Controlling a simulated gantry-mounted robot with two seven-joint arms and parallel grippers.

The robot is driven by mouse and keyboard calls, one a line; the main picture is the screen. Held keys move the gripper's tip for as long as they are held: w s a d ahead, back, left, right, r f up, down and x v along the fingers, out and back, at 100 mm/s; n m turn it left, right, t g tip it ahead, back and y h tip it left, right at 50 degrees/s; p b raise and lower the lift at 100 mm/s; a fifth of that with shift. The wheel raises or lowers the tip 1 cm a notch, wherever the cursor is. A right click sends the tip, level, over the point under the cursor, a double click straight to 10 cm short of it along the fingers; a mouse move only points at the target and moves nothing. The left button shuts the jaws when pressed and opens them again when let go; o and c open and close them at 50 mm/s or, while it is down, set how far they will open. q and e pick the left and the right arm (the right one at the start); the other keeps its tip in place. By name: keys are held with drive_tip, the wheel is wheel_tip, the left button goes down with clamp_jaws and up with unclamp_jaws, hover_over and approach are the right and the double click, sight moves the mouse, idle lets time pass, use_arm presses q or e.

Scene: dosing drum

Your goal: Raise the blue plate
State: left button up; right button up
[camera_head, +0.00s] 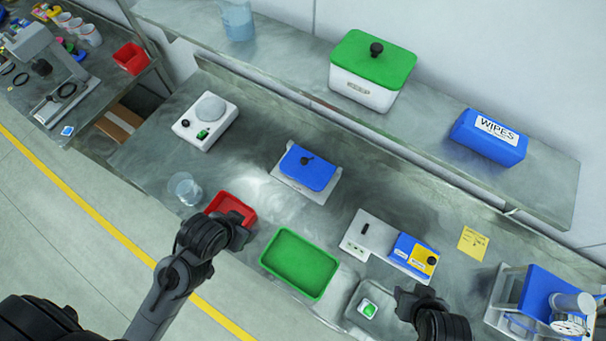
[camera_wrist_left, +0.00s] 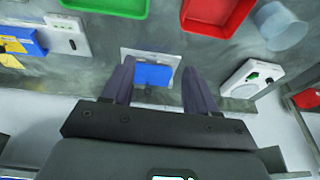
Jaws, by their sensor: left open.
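The blue plate (camera_head: 308,168) has a black knob on top and lies on a pale base (camera_head: 319,196) in the middle of the bench.
A red tray (camera_head: 222,200), green tray (camera_head: 299,264), beaker (camera_head: 184,188) and white dial device (camera_head: 207,122) surround the plate. A blue-yellow box (camera_head: 414,255) stands right. The raised shelf behind holds a green-lidded box (camera_head: 372,66) and wipes (camera_head: 488,138).

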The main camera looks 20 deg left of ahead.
use_arm(q)
drive_tip(key=w+f+m+t+h+b, duration=0.25)
drive_tip(key=w+f+t+b, duration=0.45)
drive_tip(key=w+f+b, duration=0.6)
drive_tip(key=m+t+h+b, duration=0.2)
drive_tip(key=t+h+b, duration=0.2)
drive_tip(key=t+b, duration=0.25)
approach(303, 162)
drive_tip(key=w, duration=0.3)
drive_tip(key=shift+g, duration=0.25)
drive_tip(key=x, duration=1)
drive_tip(key=shift+d+f, duration=0.35)
clamp_jaws()
